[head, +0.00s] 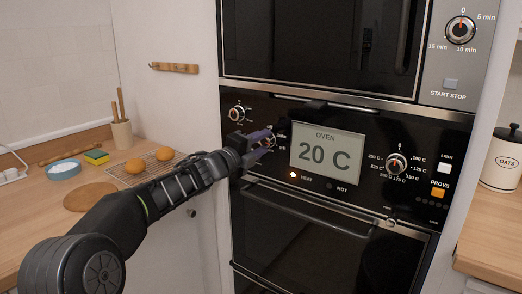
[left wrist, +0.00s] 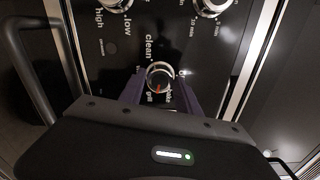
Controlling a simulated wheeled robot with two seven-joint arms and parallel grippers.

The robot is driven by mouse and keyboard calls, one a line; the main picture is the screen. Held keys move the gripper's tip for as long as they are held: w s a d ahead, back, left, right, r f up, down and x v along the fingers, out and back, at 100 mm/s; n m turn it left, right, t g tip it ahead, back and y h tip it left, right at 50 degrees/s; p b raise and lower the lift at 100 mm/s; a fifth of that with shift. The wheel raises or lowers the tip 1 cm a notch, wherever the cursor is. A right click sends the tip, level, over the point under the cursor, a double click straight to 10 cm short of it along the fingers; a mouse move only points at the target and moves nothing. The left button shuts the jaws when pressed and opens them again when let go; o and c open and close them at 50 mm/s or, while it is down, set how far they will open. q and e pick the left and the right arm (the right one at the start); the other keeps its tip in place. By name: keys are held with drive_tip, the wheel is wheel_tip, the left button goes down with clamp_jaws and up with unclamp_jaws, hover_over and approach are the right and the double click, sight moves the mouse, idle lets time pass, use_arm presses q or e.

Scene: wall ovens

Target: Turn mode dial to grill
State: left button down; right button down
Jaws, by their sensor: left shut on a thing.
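The mode dial (left wrist: 160,76) is a round silver-rimmed knob on the black oven panel, with "clean", "grill" and "bake" printed around it. Its red mark shows on the side near the words "grill" and "bake"; I cannot tell exactly which it points at. My left gripper (left wrist: 160,90) has its purple fingers on either side of the dial and is shut on it. In the head view, the left gripper (head: 266,143) reaches the panel left of the display and hides most of the dial. My right gripper is not in view.
The display (head: 327,151) reads "OVEN 20 C". Another dial (head: 237,113) sits above the gripper, and a temperature dial (head: 397,163) right of the display. The oven door handle (head: 308,207) runs below the panel. Left is a counter with a rack (head: 150,172) bearing round brown items.

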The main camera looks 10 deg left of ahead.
use_arm(q)
drive_tip(key=m+b, duration=0.1)
drive_tip(key=m, duration=0.2)
drive_tip(key=shift+m, duration=0.3)
drive_tip(key=shift+b, duration=0.3)
drive_tip(key=c, duration=0.9)
unclamp_jaws()
drive_tip(key=shift+o, duration=0.2)
drive_tip(key=b+v, duration=0.1)
drive_tip(key=v, duration=0.6)
drive_tip(key=shift+s, duration=0.35)
drive_tip(key=shift+a, duration=0.1)
